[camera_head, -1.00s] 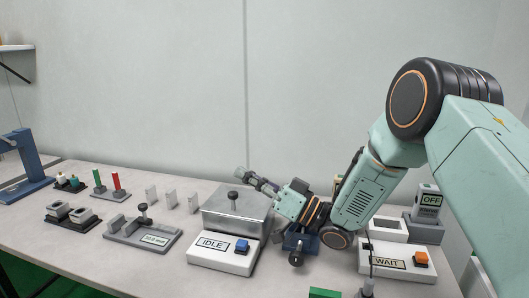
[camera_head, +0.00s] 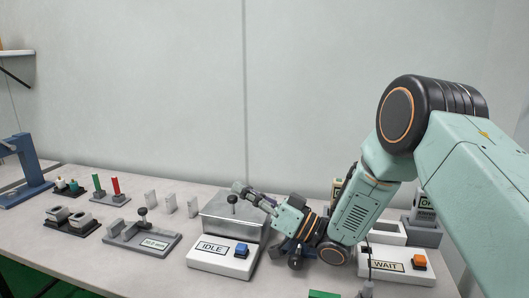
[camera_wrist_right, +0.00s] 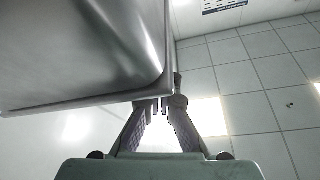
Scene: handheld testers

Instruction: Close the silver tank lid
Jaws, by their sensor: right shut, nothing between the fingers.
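The silver tank (camera_head: 222,228) is a low metal box behind the IDLE panel in the head view. Its flat top carries a small dark knob (camera_head: 232,199). The top looks level, but I cannot tell whether the lid is fully seated. My right gripper (camera_head: 238,187) is shut and empty, just above the tank's back right part, beside the knob. Whether it touches the metal is unclear. In the wrist view the shut fingertips (camera_wrist_right: 160,104) are close to the edge of a large shiny metal surface (camera_wrist_right: 80,55), likely the tank or its lid. My left gripper is not in view.
The IDLE panel (camera_head: 207,262) with a blue button stands in front of the tank. A WAIT panel (camera_head: 372,274) with an orange button is at the right, near my right arm. Gauge fixtures (camera_head: 112,240) and small upright blocks (camera_head: 170,203) stand to the left.

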